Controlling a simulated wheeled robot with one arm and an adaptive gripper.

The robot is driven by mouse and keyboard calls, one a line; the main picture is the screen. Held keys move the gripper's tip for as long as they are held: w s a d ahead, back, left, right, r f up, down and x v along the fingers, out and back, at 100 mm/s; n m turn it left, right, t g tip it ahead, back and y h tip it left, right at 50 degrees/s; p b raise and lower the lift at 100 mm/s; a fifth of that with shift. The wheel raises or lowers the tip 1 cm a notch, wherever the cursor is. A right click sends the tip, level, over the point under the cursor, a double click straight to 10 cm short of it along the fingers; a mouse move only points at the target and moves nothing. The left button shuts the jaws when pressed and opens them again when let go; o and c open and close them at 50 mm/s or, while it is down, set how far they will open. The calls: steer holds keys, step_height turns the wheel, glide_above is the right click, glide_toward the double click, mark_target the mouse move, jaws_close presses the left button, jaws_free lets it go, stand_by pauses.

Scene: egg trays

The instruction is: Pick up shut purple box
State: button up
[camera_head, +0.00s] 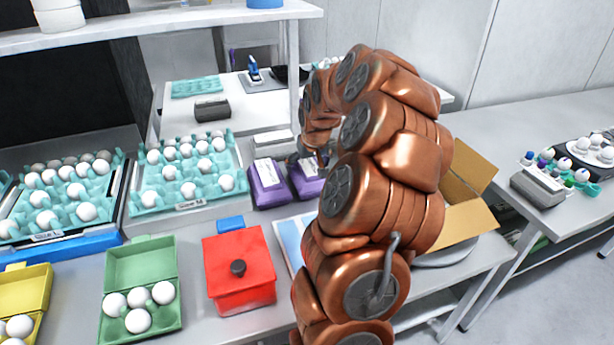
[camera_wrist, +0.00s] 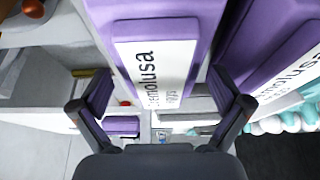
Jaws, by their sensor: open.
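Two purple boxes with white labels stand side by side in the head view, a left one (camera_head: 268,187) and a right one (camera_head: 306,184). Both look shut. My gripper (camera_wrist: 161,88) is open and empty, its two dark fingers spread apart. In the wrist view, one purple box (camera_wrist: 205,12) with a white label lies straight ahead, at the gap between the fingertips. The other purple box (camera_wrist: 240,68) is beside it on the right. In the head view my copper arm hides most of the gripper and part of the right box. Contact cannot be told.
A turquoise egg tray (camera_head: 237,165) stands left of the boxes. A red lidded box (camera_head: 240,285) and a green egg carton (camera_head: 140,262) are nearer the front. An open cardboard box (camera_head: 467,215) lies right of my arm. A shelf (camera_head: 150,22) hangs above the back.

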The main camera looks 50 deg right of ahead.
steer(key=shift+f, duration=0.15)
stand_by(0.5)
steer(key=c, duration=0.8)
